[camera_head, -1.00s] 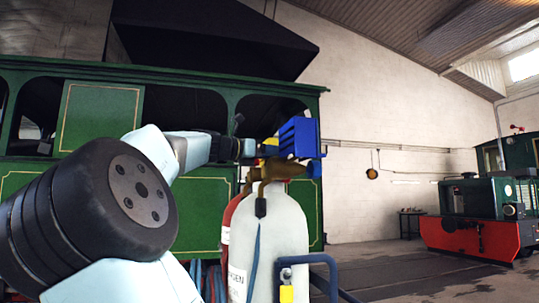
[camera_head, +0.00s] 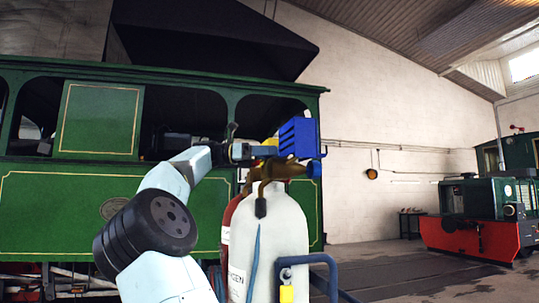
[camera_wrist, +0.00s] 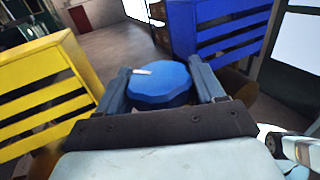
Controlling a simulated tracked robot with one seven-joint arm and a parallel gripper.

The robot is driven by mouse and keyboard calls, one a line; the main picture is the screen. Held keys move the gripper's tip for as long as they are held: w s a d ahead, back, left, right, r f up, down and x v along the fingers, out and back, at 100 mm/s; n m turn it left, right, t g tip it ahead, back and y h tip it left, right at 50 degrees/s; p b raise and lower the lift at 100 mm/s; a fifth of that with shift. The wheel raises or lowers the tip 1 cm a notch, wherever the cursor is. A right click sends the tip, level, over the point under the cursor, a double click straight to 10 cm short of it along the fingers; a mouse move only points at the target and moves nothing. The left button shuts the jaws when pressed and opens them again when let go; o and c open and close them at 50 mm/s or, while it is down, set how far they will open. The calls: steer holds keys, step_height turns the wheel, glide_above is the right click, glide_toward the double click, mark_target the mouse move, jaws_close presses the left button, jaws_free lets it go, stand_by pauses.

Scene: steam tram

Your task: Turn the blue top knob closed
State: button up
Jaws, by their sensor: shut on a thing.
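The blue top knob (camera_wrist: 160,84) shows in the wrist view as a round, faceted cap with a small white mark on its top. My gripper (camera_wrist: 163,88) has one finger on each side of the knob and is shut on it. In the head view my gripper (camera_head: 262,151) reaches in from the left at the top of the white gas cylinder (camera_head: 270,240). The knob itself is hidden there behind the valve parts and a blue slatted block (camera_head: 298,138).
The blue slatted block (camera_wrist: 222,30) stands just right of my gripper, and a yellow slatted block (camera_wrist: 40,85) stands left. A red cylinder (camera_head: 236,225) is beside the white one. A green tram (camera_head: 60,210) is behind. A blue rail (camera_head: 330,275) is at front right.

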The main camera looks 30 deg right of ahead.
steer(key=m+g+y, duration=0.2)
steer(key=y, duration=0.1)
steer(key=m+g+y, duration=0.1)
steer(key=g, duration=0.1)
steer(key=shift+f+m+y, duration=0.25)
steer(key=shift+m+y, duration=0.15)
steer(key=shift+d+m+g+y, duration=0.1)
steer(key=shift+m+g+y, duration=0.6)
steer(key=shift+m+y, duration=0.55)
steer(key=shift+y, duration=0.45)
steer(key=o, duration=0.8)
steer(key=shift+a, duration=0.2)
steer(key=shift+c, duration=0.2)
